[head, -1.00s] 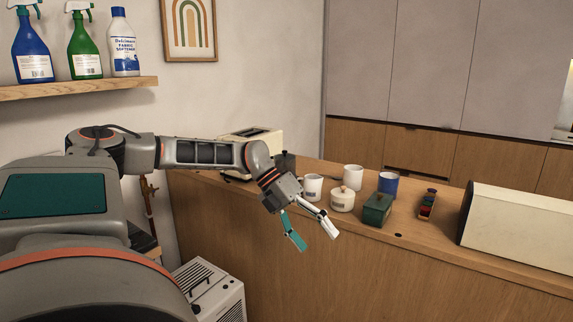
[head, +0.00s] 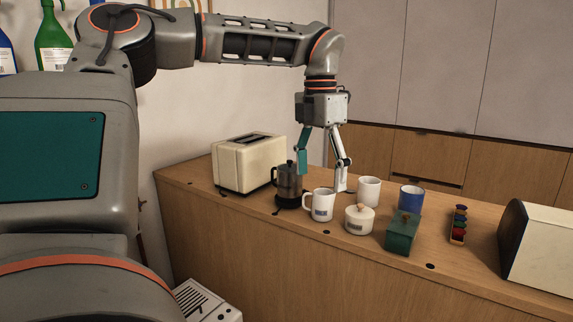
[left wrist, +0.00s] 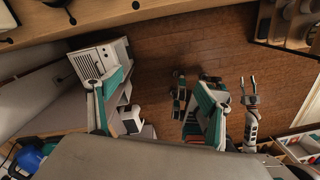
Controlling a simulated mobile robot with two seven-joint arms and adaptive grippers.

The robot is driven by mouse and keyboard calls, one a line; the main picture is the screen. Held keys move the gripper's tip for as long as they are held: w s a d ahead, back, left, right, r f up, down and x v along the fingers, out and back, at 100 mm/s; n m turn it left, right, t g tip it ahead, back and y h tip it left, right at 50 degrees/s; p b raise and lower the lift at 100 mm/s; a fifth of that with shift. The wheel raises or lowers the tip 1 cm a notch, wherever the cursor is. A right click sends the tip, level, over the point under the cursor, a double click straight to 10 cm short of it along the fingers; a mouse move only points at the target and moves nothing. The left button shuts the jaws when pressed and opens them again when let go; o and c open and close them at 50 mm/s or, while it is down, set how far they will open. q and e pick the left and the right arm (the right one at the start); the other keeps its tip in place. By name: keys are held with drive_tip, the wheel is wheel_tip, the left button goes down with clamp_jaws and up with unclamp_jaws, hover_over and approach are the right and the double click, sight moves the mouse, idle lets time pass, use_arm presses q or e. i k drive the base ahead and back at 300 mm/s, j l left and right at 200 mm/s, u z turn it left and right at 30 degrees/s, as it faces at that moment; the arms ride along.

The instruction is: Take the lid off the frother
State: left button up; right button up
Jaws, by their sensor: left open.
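The frother (head: 289,184) is a dark metal jug on a black base, upright on the counter in the head view. Its dark lid (head: 289,168) with a small knob is seated on top. My left gripper (head: 323,174) is open and empty, pointing down to the right of the lid. One finger appears close to the lid in the picture; I cannot tell whether they touch. The left wrist view shows the spread fingers (left wrist: 155,118) over the floor, and I cannot make out the frother there. A small two-pronged shape (left wrist: 249,100) there looks like my right gripper.
A cream toaster (head: 246,163) stands behind left of the frother. A white mug (head: 321,206) stands close on its right, then a white lidded pot (head: 359,220), another white mug (head: 369,190), a blue mug (head: 411,198) and a green box (head: 402,235).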

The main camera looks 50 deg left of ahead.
sight(289, 167)
drive_tip(key=i+j, duration=0.1)
drive_tip(key=j, duration=0.25)
drive_tip(key=i+j, duration=0.15)
drive_tip(key=j, duration=0.2)
drive_tip(key=i+j, duration=0.1)
drive_tip(key=j, duration=0.2)
drive_tip(key=i+j, duration=0.1)
drive_tip(key=j, duration=0.25)
